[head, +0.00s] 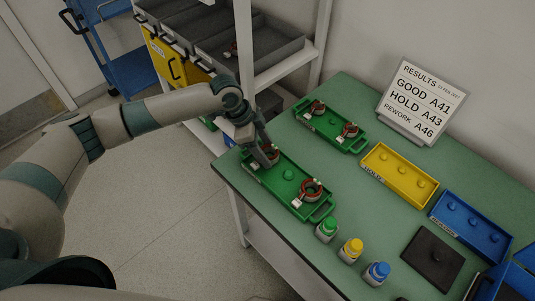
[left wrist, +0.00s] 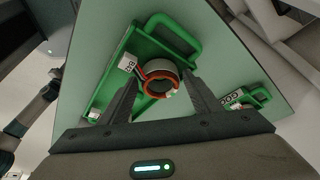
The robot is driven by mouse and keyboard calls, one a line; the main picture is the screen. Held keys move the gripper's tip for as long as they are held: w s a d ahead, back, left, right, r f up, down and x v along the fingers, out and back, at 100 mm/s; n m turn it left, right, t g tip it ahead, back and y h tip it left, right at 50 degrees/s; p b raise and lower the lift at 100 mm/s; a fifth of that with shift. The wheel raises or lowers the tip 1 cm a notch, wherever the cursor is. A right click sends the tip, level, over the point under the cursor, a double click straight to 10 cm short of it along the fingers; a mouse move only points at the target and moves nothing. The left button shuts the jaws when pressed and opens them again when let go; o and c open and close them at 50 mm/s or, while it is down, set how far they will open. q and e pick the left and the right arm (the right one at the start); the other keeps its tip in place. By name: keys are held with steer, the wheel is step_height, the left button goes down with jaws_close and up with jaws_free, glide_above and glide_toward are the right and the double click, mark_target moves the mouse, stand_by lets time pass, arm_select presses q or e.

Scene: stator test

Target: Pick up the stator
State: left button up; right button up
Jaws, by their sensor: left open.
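A ring-shaped stator with copper-red windings and a white tag stands at the far-left end of the near green tray (head: 258,181). In the head view my left gripper (head: 267,158) is over that stator and partly hides it. In the left wrist view the stator (left wrist: 158,80) shows between the two fingertips of my left gripper (left wrist: 160,82), which are apart. I cannot tell whether the fingers touch it. Another stator (head: 311,187) sits at the near end of the same tray. My right gripper is not in view.
A second green tray (head: 331,129) holds two more stators behind. A yellow tray (head: 398,176), a blue tray (head: 470,228) and a dark square plate (head: 432,258) lie to the right. Green, yellow and blue-capped bottles (head: 351,250) stand in front. A results sign (head: 421,103) stands behind.

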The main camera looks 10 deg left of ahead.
arm_select(q)
steer(key=c, duration=1.1)
steer(key=shift+r, duration=0.15)
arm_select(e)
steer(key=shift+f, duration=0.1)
